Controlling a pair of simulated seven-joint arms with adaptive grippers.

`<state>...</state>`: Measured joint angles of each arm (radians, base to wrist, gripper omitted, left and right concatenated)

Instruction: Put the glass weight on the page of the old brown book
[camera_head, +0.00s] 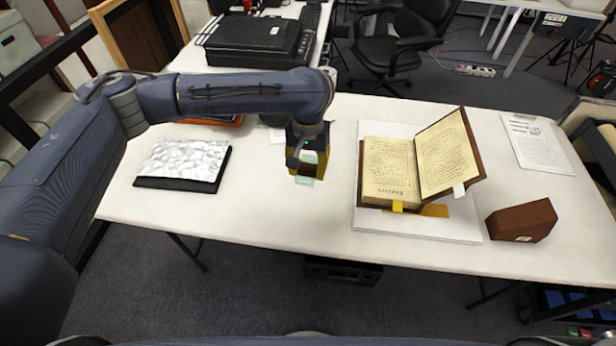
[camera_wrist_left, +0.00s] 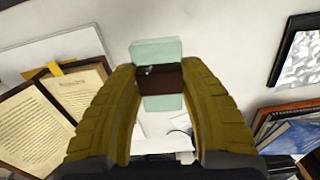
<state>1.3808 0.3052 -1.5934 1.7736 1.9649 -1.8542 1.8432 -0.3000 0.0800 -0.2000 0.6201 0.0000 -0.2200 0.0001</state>
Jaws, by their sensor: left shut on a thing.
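The old brown book (camera_head: 391,170) lies open on a white board at the right of the table, its right half raised at a slant. Its written pages also show at the left of the left wrist view (camera_wrist_left: 65,92). My left gripper (camera_head: 308,166) is left of the book, above the table. Its yellow fingers are shut on the glass weight (camera_head: 304,181), a pale green glass piece with a dark brown band around its middle. In the left wrist view the glass weight (camera_wrist_left: 155,50) sits between the two fingertips. My right gripper does not show.
A brown box (camera_head: 521,220) stands right of the white board (camera_head: 430,228). A printed sheet (camera_head: 540,140) lies at the back right. A black folder with crumpled silvery sheet (camera_head: 183,163) lies at the left.

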